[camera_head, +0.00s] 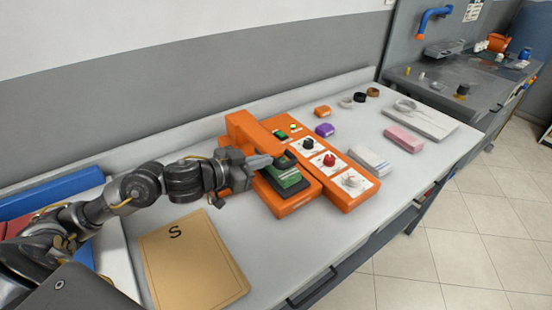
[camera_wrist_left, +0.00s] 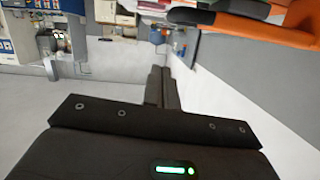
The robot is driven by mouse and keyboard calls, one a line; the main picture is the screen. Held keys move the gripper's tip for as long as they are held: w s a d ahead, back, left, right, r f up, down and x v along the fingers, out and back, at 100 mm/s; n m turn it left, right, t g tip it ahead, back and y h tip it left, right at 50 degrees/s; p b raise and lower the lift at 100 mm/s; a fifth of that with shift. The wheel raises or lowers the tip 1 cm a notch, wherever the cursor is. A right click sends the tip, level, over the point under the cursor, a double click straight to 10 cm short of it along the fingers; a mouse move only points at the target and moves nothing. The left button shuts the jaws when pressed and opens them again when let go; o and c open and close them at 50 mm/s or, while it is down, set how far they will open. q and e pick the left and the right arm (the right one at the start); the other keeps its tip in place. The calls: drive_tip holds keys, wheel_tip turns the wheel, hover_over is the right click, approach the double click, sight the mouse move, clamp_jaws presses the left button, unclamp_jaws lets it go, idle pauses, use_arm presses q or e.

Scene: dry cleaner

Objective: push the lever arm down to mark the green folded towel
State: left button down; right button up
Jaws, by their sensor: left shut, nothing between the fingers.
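The green folded towel (camera_head: 288,180) lies on the machine's front left part, under a dark plate-like part. My left gripper (camera_head: 262,162) is shut and empty, at the left side of the machine beside the lever arm and towel. Whether it touches the lever cannot be told. In the left wrist view the shut fingers (camera_wrist_left: 162,88) show, with an orange and black part of the machine (camera_wrist_left: 250,25) at upper right. My right gripper is not in view.
A tan board marked S (camera_head: 195,262) lies in front of my left arm. Blue folded cloth (camera_head: 55,192) is at the left. A purple block (camera_head: 324,130), a pink block (camera_head: 403,139) and a white-blue folded cloth (camera_head: 370,161) stand right of the machine.

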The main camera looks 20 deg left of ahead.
use_arm(q)
drive_tip(key=shift+v, duration=1.15)
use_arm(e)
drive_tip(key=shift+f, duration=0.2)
use_arm(q)
drive_tip(key=shift+d+r, duration=0.1)
drive_tip(key=shift+r, duration=0.05)
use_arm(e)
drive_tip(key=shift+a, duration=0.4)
